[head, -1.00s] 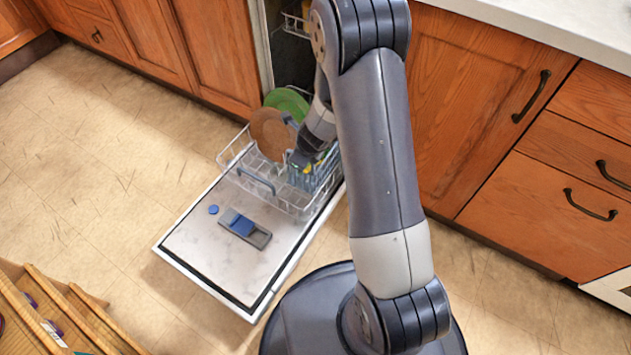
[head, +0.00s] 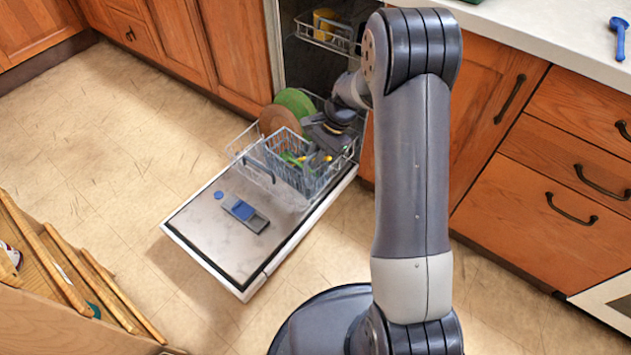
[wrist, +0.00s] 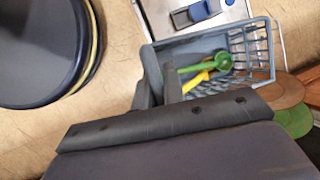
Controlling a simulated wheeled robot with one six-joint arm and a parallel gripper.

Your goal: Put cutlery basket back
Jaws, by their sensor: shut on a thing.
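The cutlery basket (head: 287,166) is a blue-grey lattice basket with green and yellow cutlery (head: 297,158) in it. In the head view it is upright over the front right part of the dishwasher's lower rack (head: 240,150); I cannot tell whether it touches the rack. My gripper (head: 316,154) is at its back right side, shut on the basket. In the wrist view the basket (wrist: 255,52) opens toward the camera, and my gripper's fingers (wrist: 162,82) are at its near left end, partly hiding it.
The dishwasher door (head: 195,235) is down, with a blue cap (head: 218,195) and a detergent compartment (head: 244,213) on it. A green plate (head: 296,101) and a brown plate (head: 277,120) stand behind the basket. A yellow mug (head: 325,22) is in the upper rack. Open floor lies left.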

